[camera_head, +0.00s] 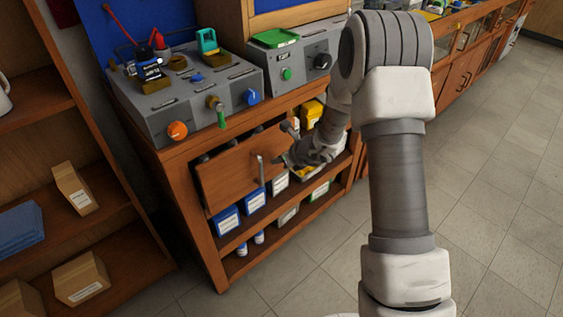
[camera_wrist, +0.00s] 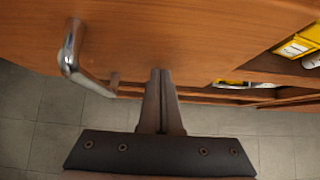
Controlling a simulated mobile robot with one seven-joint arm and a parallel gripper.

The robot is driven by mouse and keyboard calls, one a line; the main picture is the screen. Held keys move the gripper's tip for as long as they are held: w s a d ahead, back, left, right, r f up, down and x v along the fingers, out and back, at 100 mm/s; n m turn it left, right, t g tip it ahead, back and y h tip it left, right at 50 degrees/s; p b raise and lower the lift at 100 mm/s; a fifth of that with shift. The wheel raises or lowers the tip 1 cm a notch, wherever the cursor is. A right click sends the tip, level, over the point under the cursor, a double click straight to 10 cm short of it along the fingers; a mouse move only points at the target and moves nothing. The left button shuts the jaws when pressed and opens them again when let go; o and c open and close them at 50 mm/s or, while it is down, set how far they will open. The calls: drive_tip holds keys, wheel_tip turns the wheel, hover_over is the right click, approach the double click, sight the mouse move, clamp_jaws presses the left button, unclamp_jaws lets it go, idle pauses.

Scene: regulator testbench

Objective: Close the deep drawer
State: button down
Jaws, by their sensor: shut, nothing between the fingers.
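The deep drawer (camera_head: 228,172) has a wooden front and sits under the bench top. A gap with dark contents shows above its top edge, so it stands at least partly open. Its metal handle (camera_head: 261,170) is upright on the front. In the wrist view the drawer front (camera_wrist: 180,35) fills the upper part, with the handle (camera_wrist: 72,52) at the left. My gripper (camera_head: 283,161) is just right of the handle. In the wrist view its fingers (camera_wrist: 160,75) are together, empty, pointing at the wood's lower edge. Whether they touch it cannot be told.
Yellow items (camera_head: 312,112) lie in the opening right of the drawer. Grey test units (camera_head: 190,100) stand on the bench. A wooden shelf unit (camera_head: 120,235) is close at left. The tiled floor (camera_head: 490,200) is clear at right.

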sight(271, 149)
drive_tip(key=w+a, duration=0.1)
drive_tip(key=w, duration=0.1)
drive_tip(key=w+a, duration=0.1)
drive_tip(key=shift+w+a+p, duration=0.35)
drive_tip(key=shift+a+p, duration=0.05)
drive_tip(key=shift+w+a+r, duration=0.1)
drive_tip(key=shift+r, duration=0.1)
